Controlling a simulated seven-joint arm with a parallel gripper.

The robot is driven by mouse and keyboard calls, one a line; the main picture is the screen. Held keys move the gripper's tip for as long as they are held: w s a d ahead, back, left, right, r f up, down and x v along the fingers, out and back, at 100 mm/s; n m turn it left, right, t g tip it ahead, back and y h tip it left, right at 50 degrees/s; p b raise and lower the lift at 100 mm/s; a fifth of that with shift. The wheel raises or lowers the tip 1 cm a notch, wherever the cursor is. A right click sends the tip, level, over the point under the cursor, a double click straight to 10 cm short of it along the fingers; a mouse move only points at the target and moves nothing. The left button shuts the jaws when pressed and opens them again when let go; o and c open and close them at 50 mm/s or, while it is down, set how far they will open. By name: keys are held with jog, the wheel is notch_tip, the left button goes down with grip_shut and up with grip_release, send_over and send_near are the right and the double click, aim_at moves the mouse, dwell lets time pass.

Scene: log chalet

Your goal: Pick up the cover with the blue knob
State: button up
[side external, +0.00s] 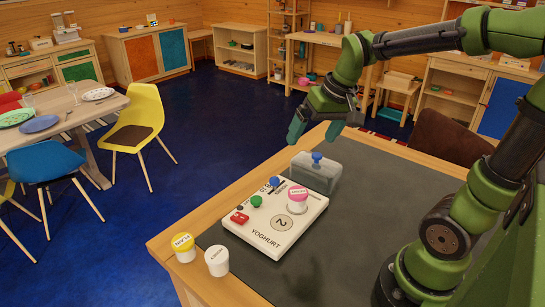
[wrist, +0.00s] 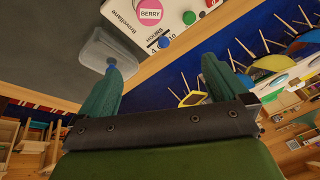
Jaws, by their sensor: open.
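The cover (side external: 318,174) is a translucent grey box shape with a blue knob (side external: 317,157) on top. It stands on the dark mat at the back edge of the white yoghurt maker (side external: 262,232). In the wrist view the cover (wrist: 98,50) is at upper left, with its knob partly behind the left finger. My gripper (side external: 316,131) is above the cover, fingers apart and pointing down, with nothing between them. In the wrist view my gripper (wrist: 160,68) shows two green fingers spread wide, the knob close to the left one.
A pink-lidded jar (side external: 298,198) sits on the yoghurt maker, beside green and blue controls and a red part. A yellow-lidded jar (side external: 183,247) and a white-lidded jar (side external: 217,261) stand at the table's left edge. The mat (side external: 385,195) right of the cover is clear.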

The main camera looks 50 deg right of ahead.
aim_at(317, 154)
jog(key=w+d+f+n+g, duration=0.1)
jog(key=w+d+n+g, duration=0.2)
jog(key=d, duration=0.4)
jog(key=w+d+f+n+g, duration=0.15)
jog(key=w+d, duration=0.25)
jog(key=d, duration=0.4)
jog(key=shift+n+h, duration=0.3)
jog(key=shift+n, duration=0.25)
jog(key=f, duration=1.6)
jog(key=shift+a+f, duration=0.1)
jog(key=shift+a, duration=0.1)
jog(key=c, duration=0.8)
jog(key=shift+o, duration=0.2)
